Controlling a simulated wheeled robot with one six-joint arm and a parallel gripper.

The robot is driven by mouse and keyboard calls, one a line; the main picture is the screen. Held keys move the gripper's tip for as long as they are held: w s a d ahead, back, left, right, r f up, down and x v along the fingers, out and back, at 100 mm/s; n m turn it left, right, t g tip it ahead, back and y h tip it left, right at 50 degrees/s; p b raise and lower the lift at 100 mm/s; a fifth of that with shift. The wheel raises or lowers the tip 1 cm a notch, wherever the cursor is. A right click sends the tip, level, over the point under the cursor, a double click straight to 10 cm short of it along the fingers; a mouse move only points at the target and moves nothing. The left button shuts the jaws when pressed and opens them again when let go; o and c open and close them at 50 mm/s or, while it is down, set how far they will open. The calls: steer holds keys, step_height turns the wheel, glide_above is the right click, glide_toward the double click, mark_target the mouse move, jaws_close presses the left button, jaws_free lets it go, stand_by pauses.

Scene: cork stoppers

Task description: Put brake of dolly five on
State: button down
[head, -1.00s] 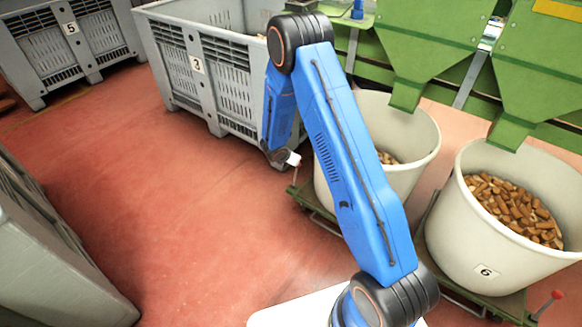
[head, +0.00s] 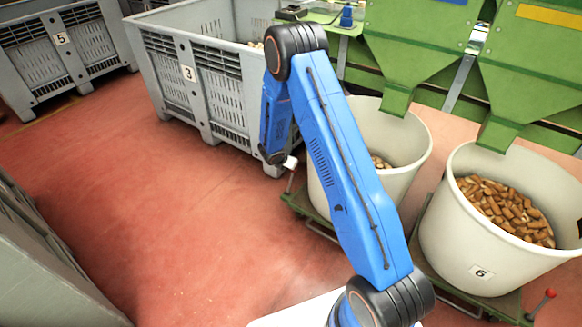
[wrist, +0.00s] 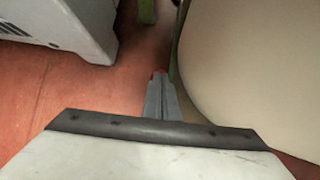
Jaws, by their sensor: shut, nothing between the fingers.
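A white tub (head: 405,150) of corks stands on a green dolly (head: 303,205), partly hidden behind my blue arm. I see no number on this dolly or tub. A thin brake lever (head: 291,182) rises at the dolly's left corner, its top close to my gripper (head: 290,163). In the wrist view my gripper (wrist: 160,88) is shut and empty, pointing along the floor beside the pale tub wall (wrist: 255,65). A small red spot, possibly the lever's knob (wrist: 157,73), shows just beyond the fingertips. I cannot tell whether they touch.
A tub numbered 6 (head: 525,257) stands at right, with a red-knobbed lever (head: 549,294). Grey crates numbered 3 (head: 168,95) and 5 (head: 80,48) stand behind. Another grey crate (head: 40,270) is at lower left. Green hoppers (head: 420,40) overhang the tubs. Red floor (head: 170,200) is open at left.

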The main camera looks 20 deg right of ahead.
steer(key=shift+w+d, duration=0.1)
steer(key=shift+d, duration=0.05)
steer(key=shift+r, duration=0.2)
steer(key=w+d+r+v, duration=0.1)
steer(key=v, duration=1.1)
steer(key=shift+d+r, duration=0.3)
steer(key=shift+r, duration=0.25)
steer(key=shift+w, duration=0.1)
